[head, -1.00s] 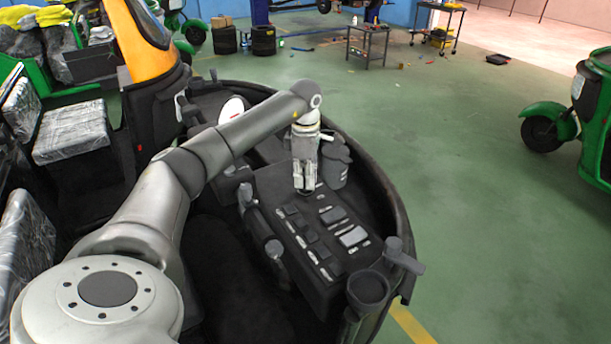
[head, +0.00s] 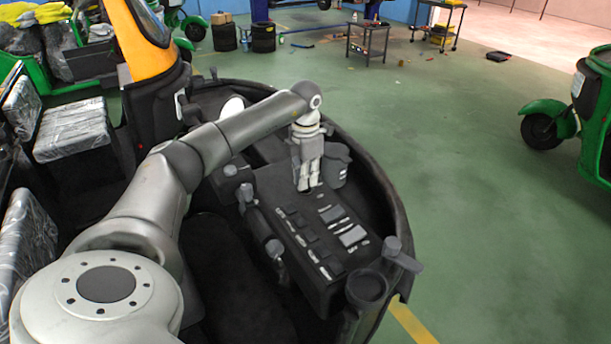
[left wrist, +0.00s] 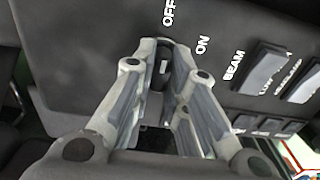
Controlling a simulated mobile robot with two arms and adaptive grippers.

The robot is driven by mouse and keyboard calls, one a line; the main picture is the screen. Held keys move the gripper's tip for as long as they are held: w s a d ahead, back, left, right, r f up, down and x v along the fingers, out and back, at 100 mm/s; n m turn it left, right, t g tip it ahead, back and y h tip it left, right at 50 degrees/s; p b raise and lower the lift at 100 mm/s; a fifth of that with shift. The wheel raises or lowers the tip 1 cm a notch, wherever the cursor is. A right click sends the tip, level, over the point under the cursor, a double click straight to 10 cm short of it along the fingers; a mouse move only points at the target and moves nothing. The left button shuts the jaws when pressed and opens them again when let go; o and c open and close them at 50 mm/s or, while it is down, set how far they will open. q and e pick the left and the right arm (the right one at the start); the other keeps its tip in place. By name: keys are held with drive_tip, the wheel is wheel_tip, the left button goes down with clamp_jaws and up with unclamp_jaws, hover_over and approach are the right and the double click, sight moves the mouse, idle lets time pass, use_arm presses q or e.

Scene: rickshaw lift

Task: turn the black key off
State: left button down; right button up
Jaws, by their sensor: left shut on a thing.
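The black key is a small dark piece (left wrist: 163,68) in the left wrist view, standing out of the dark control panel (left wrist: 60,30) beside the white words OFF and ON. My left gripper (left wrist: 163,48) is shut on the key, with one finger on each side of it. In the head view my left gripper (head: 309,187) points down at the far end of the panel (head: 275,195), and its fingers hide the key. The exact angle of the key is hard to tell. My right gripper is not in view.
Rows of switches (head: 331,214) lie on the panel near the gripper. Dark levers (head: 274,248) stand along its left side, and a black cup-like holder (head: 368,288) is at the near right. A dark curved rim (head: 385,210) surrounds the panel. Open green floor (head: 480,240) lies to the right.

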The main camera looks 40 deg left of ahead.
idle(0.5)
use_arm(q)
drive_tip(key=c, duration=1.4)
unclamp_jaws()
drive_tip(key=shift+c, duration=0.2)
drive_tip(key=shift+r, duration=0.15)
wheel_tip(320, 180, up, 12)
